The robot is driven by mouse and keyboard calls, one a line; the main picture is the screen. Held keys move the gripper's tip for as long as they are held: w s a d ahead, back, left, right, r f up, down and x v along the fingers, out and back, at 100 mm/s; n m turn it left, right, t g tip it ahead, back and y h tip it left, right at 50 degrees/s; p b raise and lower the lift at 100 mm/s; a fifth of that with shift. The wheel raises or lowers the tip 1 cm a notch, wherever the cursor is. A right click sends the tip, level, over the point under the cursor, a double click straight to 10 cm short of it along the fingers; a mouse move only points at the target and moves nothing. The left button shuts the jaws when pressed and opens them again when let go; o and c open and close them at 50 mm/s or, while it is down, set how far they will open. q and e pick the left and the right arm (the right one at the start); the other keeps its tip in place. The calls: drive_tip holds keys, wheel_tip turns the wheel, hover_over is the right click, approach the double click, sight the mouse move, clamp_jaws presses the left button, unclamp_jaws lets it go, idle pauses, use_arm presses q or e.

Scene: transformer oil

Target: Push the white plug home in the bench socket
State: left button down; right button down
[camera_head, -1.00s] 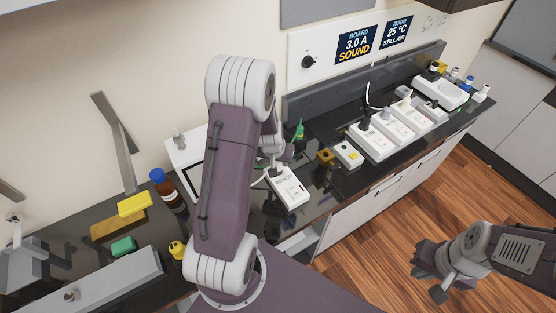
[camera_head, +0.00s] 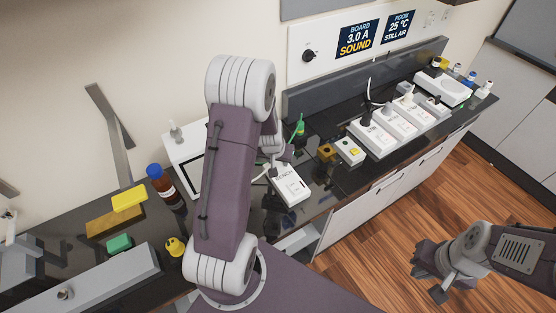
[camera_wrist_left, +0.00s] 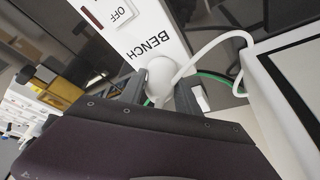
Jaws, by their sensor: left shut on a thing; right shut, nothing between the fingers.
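The white bench socket block (camera_head: 292,187) lies on the dark bench in front of my left arm. In the left wrist view it (camera_wrist_left: 128,42) shows the word BENCH and a switch marked OFF. My left gripper (camera_head: 275,160) is at the block's far end. The wrist view shows its fingers (camera_wrist_left: 161,90) shut on the white plug (camera_wrist_left: 160,72), with a white cord running off to the right. The plug is at the BENCH end; its pins and the socket holes are hidden, so I cannot tell how deep it sits. My right gripper (camera_head: 437,278) is shut and empty over the floor.
A white box (camera_head: 185,150) with a dark screen stands behind the left arm. A small block with a yellow button (camera_head: 350,151) and several white socket blocks (camera_head: 371,138) stand to the right. A brown bottle (camera_head: 160,182) and sponges are at left.

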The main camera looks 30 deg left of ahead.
use_arm(q)
drive_tip(key=shift+f, duration=0.2)
drive_tip(key=c, duration=0.8)
unclamp_jaws()
drive_tip(key=p+v, duration=0.5)
drive_tip(key=v, duration=0.4)
drive_tip(key=shift+p, duration=0.35)
